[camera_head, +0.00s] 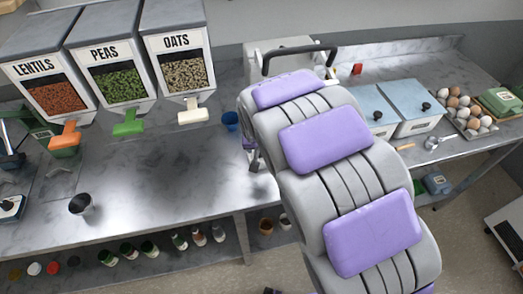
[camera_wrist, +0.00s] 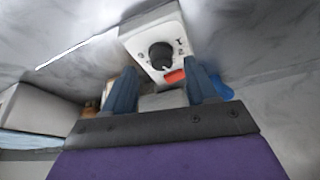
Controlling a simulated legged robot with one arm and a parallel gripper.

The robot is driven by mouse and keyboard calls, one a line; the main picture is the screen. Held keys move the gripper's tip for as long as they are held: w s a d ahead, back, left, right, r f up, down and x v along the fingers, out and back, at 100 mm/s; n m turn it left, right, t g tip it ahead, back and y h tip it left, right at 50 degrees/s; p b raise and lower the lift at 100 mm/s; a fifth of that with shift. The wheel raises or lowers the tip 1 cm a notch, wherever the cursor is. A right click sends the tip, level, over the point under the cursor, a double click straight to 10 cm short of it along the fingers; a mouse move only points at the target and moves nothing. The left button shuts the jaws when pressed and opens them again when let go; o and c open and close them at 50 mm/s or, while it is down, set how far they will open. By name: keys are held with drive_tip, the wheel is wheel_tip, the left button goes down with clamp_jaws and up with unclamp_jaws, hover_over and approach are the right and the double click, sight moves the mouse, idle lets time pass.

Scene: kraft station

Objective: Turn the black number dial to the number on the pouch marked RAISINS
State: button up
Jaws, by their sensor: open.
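The black number dial (camera_wrist: 160,54) shows in the wrist view on the front of a white box (camera_wrist: 137,42), with a small orange-red part (camera_wrist: 174,77) below it. The marks around the dial are too small to read. My gripper (camera_wrist: 161,82) is open and empty, its two blue fingers apart and pointing toward the dial. The dial lies beyond the fingertips, roughly between them, with no visible contact. In the head view my arm covers the middle, and I cannot make out the dial or the fingertips there. No pouch marked RAISINS can be made out.
LENTILS (camera_head: 48,88), PEAS (camera_head: 112,75) and OATS (camera_head: 175,60) dispensers stand at the left of the metal counter (camera_head: 165,165). A blue cup (camera_head: 230,121) and a dark cup (camera_head: 81,204) stand on it. Pale blue bins (camera_head: 412,108) and an egg tray (camera_head: 467,111) are at right.

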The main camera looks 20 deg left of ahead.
drive_tip(key=shift+w+a+f, duration=0.15)
drive_tip(key=shift+a+f, duration=0.35)
drive_tip(key=shift+f, duration=0.05)
drive_tip(key=shift+w+a+f, duration=0.15)
drive_tip(key=shift+a+f, duration=0.3)
drive_tip(key=shift+f, duration=0.25)
drive_tip(key=shift+w+d+r, duration=0.1)
drive_tip(key=shift+d, duration=0.5)
drive_tip(key=shift+w+d+r, duration=0.1)
drive_tip(key=shift+d, duration=0.5)
drive_tip(key=shift+a+f, duration=0.2)
drive_tip(key=shift+a, duration=0.65)
drive_tip(key=c, duration=0.6)
drive_tip(key=shift+d, duration=0.35)
drive_tip(key=c, duration=0.4)
drive_tip(key=shift+a, duration=0.1)
